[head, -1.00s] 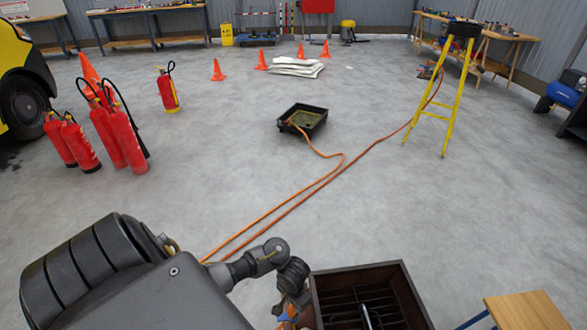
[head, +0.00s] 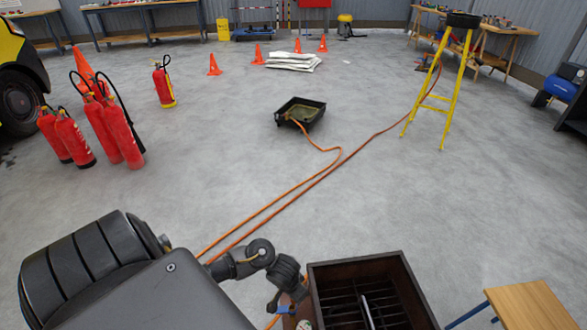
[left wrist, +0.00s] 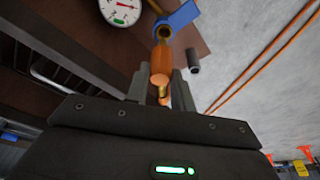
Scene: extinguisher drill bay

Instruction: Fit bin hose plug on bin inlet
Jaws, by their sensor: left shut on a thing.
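The orange bin hose plug (left wrist: 161,62) is between the fingers of my left gripper (left wrist: 158,85) in the left wrist view; the gripper is shut on it. The brass bin inlet (left wrist: 165,32), with a blue valve handle (left wrist: 180,14), lies directly ahead of the plug's tip. They overlap in this view, and I cannot tell whether they are joined or slightly apart. In the head view my left gripper (head: 283,299) is beside the left wall of the dark brown bin (head: 314,292); the plug is largely hidden there. My right gripper is in neither view.
A round gauge (left wrist: 121,10) sits near the inlet. Orange hoses (head: 270,208) run across the floor from a black tray (head: 318,116) and a yellow ladder (head: 455,90). A wooden-topped table (head: 527,310) stands right of the bin. Red extinguishers (head: 122,135) stand at left. The middle floor is mostly clear.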

